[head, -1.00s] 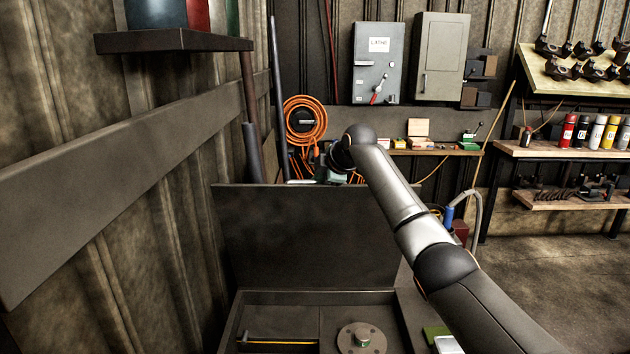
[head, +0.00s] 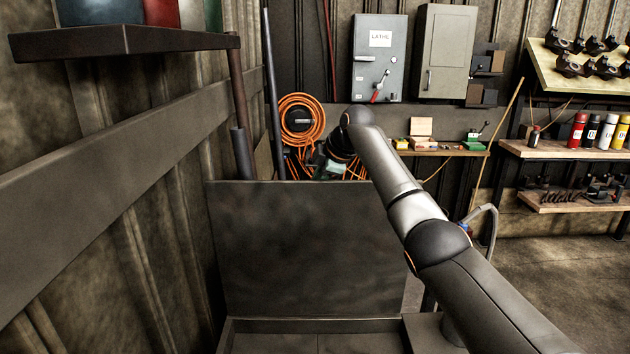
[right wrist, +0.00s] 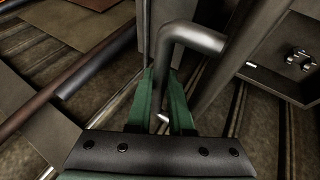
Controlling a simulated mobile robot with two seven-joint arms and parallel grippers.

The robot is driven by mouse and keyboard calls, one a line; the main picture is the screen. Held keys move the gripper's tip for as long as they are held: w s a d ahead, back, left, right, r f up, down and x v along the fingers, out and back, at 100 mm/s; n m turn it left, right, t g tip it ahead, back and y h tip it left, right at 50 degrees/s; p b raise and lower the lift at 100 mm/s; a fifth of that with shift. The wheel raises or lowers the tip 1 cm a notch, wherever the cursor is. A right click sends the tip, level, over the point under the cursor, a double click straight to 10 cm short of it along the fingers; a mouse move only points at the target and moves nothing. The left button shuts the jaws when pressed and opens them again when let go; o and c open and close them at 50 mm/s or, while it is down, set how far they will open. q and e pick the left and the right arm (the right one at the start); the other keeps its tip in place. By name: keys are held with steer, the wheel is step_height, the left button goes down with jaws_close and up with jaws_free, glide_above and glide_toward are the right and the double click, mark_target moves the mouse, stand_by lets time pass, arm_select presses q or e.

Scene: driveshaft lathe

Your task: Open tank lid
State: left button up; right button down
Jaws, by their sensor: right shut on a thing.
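The tank lid (head: 310,250) is a dark flat panel standing about upright at the back of the open tank (head: 270,325) in the head view. Only the tank's rear rim and a strip of its inside show at the bottom edge. My right arm reaches over from the right, and my right gripper (head: 327,168) is at the lid's top edge, partly hidden behind it. In the right wrist view, the green fingers of my right gripper (right wrist: 162,112) are shut on a bent grey metal handle (right wrist: 190,38). My left gripper is not in view.
A wall with a beam and a shelf (head: 125,40) stands close on the left. A coiled orange hose (head: 302,105) and a grey lathe box (head: 378,60) hang behind the lid. A workbench (head: 560,152) stands at the right, with open floor in front of it.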

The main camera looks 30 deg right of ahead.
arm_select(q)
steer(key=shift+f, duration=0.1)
arm_select(e)
steer(key=shift+w+d+f+t+h, duration=0.15)
steer(key=shift+w+d+t+h, duration=0.15)
steer(key=shift+w+d, duration=0.35)
steer(key=c, duration=0.8)
jaws_free()
steer(key=shift+a, duration=0.1)
steer(key=shift+s, duration=0.1)
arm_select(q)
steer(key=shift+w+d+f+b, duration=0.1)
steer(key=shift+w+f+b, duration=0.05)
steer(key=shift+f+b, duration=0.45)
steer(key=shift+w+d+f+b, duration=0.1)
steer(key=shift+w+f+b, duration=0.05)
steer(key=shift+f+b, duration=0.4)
arm_select(e)
steer(key=v, duration=1.3)
steer(key=shift+a+r, duration=0.2)
steer(key=shift+r, duration=0.3)
